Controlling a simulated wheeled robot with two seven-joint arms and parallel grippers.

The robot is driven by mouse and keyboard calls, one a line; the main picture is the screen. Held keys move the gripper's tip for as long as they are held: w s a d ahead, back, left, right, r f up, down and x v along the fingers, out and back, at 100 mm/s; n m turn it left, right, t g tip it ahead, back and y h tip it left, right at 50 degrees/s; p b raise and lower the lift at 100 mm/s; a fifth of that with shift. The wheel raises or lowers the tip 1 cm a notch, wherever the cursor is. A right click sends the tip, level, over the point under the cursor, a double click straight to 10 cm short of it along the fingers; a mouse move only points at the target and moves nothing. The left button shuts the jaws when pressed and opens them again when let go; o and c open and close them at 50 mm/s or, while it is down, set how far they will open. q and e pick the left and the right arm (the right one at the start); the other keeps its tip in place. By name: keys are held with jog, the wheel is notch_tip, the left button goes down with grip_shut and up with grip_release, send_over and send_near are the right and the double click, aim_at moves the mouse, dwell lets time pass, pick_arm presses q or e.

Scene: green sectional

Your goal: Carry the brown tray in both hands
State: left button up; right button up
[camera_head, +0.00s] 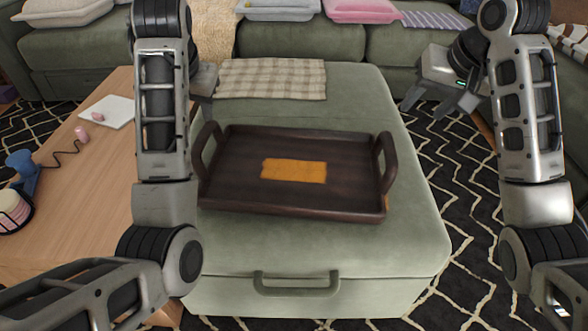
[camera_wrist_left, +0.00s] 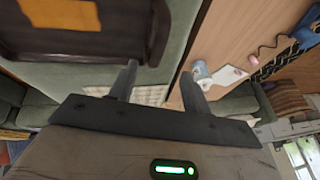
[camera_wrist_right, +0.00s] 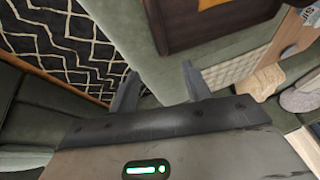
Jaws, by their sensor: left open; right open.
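The dark brown tray (camera_head: 230,185) lies flat on the green ottoman, with an upright loop handle at its left end (camera_head: 206,150) and right end (camera_head: 388,163). My left gripper (camera_head: 204,100) is beyond the left handle, partly hidden behind my arm. In the left wrist view its jaws (camera_wrist_left: 160,78) are open and empty, apart from the tray (camera_wrist_left: 110,45). My right gripper (camera_head: 425,105) is open and empty, up and to the right of the right handle. The right wrist view shows its spread jaws (camera_wrist_right: 158,78) and the tray's edge (camera_wrist_right: 185,40).
An orange cloth-like rectangle (camera_head: 293,170) lies in the tray. The ottoman (camera_head: 330,240) has a checked cloth (camera_head: 270,80) at its far end. A wooden table (camera_head: 90,180) with small items stands at left. A patterned rug (camera_head: 465,230) is at right; a green sofa (camera_head: 290,42) is behind.

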aim_at(202, 143)
pick_arm(q)
jog(key=x, duration=1.6)
jog(key=shift+a, duration=0.1)
pick_arm(e)
jog(key=x, duration=1.6)
pick_arm(q)
grip_shut()
pick_arm(e)
grip_shut()
pick_arm(q)
jog(key=shift+r, duration=0.1)
pick_arm(e)
jog(key=shift+r, duration=0.1)
